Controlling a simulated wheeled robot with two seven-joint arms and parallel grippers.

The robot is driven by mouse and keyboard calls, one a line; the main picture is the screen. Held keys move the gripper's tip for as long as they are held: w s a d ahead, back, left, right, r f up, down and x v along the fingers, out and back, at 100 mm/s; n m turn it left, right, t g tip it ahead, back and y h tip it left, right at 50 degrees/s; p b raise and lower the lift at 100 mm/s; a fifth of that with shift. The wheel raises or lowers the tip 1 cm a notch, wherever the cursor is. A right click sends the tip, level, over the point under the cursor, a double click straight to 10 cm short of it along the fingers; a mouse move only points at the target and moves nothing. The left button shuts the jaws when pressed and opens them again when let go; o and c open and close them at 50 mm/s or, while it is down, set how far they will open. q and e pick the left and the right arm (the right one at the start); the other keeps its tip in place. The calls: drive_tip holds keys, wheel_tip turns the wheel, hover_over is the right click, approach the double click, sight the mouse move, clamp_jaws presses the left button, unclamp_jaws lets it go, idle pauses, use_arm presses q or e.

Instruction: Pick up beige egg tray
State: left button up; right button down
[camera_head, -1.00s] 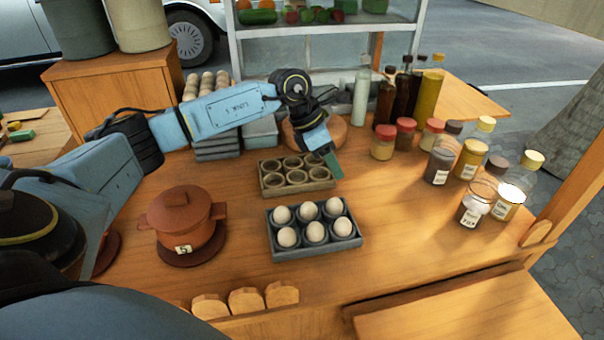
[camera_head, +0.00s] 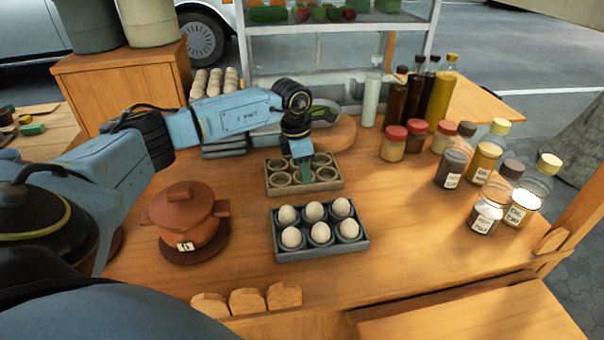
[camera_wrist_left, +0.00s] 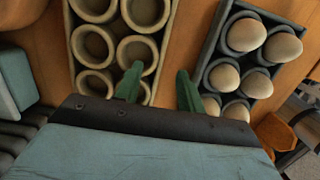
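The beige egg tray (camera_head: 335,184) lies on the wooden table, its round cups empty. It also shows in the left wrist view (camera_wrist_left: 152,55). My left gripper (camera_head: 306,174) points down over the tray and hides part of it. In the left wrist view my left gripper (camera_wrist_left: 158,82) is open, with green fingers apart and nothing between them but the tray's edge and table. One finger appears over a cup, the other over the gap beside the tray. I cannot tell whether they touch it. My right gripper is not in view.
A grey tray (camera_head: 322,251) with several eggs sits close in front of the beige one. A lidded brown pot (camera_head: 188,215) stands at left. Jars and bottles (camera_head: 440,100) stand at right. A round wooden board (camera_head: 338,135) and grey containers (camera_head: 224,144) lie behind.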

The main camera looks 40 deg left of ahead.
use_arm(q)
drive_tip(key=f, duration=0.4)
drive_tip(key=shift+w+f, duration=0.2)
drive_tip(key=shift+f, duration=0.1)
drive_tip(key=shift+r, duration=0.1)
clamp_jaws()
